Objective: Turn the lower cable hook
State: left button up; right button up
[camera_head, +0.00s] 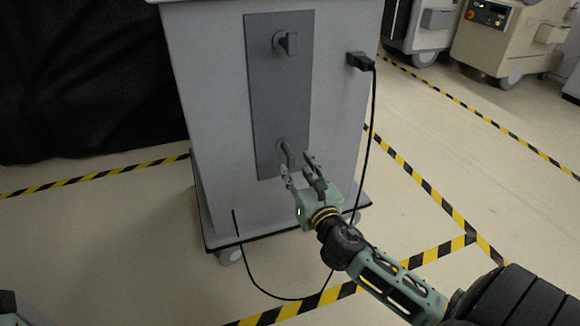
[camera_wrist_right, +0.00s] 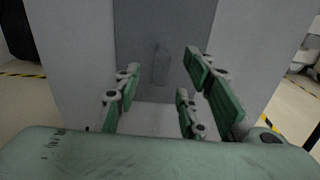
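The lower cable hook (camera_head: 287,153) is a grey hook low on the dark grey panel (camera_head: 279,95) of the cart. In the right wrist view the hook (camera_wrist_right: 161,64) stands upright on the panel, ahead of the fingers and between them. My right gripper (camera_head: 298,168) is open just in front of the lower hook and slightly below it; its fingers (camera_wrist_right: 160,85) are spread and hold nothing. Whether a finger touches the hook cannot be told. The upper cable hook (camera_head: 288,42) sits near the panel's top. At the lower left edge a small part of my left arm shows; its fingers do not.
The grey cart (camera_head: 215,110) stands on casters. A black plug (camera_head: 361,61) sits at its right, with a cable (camera_head: 371,120) hanging to the floor and looping below. A black cover (camera_head: 85,80) is at left. Yellow-black tape (camera_head: 430,195) marks the floor. Other carts (camera_head: 510,40) stand behind right.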

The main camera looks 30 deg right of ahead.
aim_at(292, 163)
jog(key=shift+b+x, duration=0.45)
jog(key=shift+x, duration=1.5)
grip_shut()
